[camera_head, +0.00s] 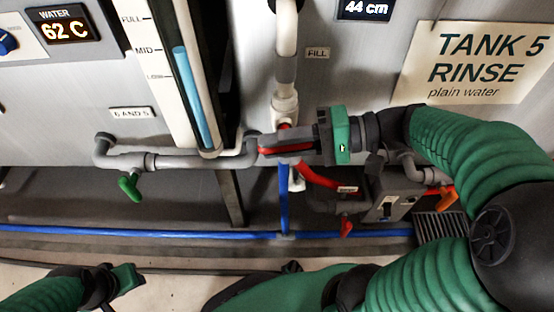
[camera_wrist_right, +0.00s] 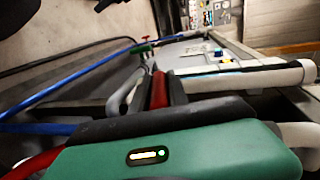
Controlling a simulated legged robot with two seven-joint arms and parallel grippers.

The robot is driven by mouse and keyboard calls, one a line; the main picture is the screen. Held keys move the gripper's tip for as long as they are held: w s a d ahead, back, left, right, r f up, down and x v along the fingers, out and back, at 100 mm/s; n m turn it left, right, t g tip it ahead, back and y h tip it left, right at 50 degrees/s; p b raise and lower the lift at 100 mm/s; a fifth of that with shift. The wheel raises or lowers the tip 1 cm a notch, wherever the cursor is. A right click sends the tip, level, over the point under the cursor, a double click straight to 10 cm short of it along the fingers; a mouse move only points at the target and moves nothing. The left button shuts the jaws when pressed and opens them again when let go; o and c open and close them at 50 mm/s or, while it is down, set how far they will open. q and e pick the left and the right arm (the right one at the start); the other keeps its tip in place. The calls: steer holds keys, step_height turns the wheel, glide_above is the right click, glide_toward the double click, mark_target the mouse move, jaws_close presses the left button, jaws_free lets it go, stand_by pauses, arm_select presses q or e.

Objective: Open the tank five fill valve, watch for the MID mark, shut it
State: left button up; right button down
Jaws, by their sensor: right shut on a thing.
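The fill valve's red lever (camera_head: 284,150) sits on the white fill pipe (camera_head: 285,70) below the FILL label (camera_head: 317,54). My right gripper (camera_head: 285,146) is shut on the lever, which appears to lie crosswise to the pipe; the fingers hide much of it. The red lever also shows between the fingers in the right wrist view (camera_wrist_right: 160,90). The sight gauge (camera_head: 185,90) holds a blue column (camera_head: 190,90) whose top is about level with the MID mark (camera_head: 146,50). My left gripper (camera_head: 125,282) is low at the left, away from the valve; its jaws are unclear.
The TANK 5 RINSE sign (camera_head: 485,60) is at upper right. A green handle (camera_head: 130,188) hangs from the grey pipe at left. A red handle (camera_head: 346,228) and an orange handle (camera_head: 441,196) are low at right. A blue pipe (camera_head: 140,232) runs along the bottom.

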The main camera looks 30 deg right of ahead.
steer(key=y+b, duration=0.1)
steer(key=b, duration=0.1)
steer(key=shift+s+a+f+t+y+b, duration=0.1)
steer(key=shift+f+t+y+b, duration=0.2)
steer(key=shift+f+y, duration=0.1)
arm_select(q)
steer(key=shift+s+b+x, duration=0.2)
steer(key=shift+x, duration=0.6)
steer(key=shift+s+b+x, duration=0.15)
steer(key=shift+b+x, duration=0.05)
steer(key=shift+x, duration=0.6)
steer(key=shift+s+b+x, duration=0.2)
steer(key=shift+x, duration=0.65)
arm_select(e)
steer(key=shift+r+y, duration=0.3)
arm_select(q)
steer(key=shift+f, duration=0.15)
arm_select(e)
steer(key=shift+t, duration=0.3)
steer(key=c, duration=1.3)
jaws_free()
steer(key=shift+r, duration=0.15)
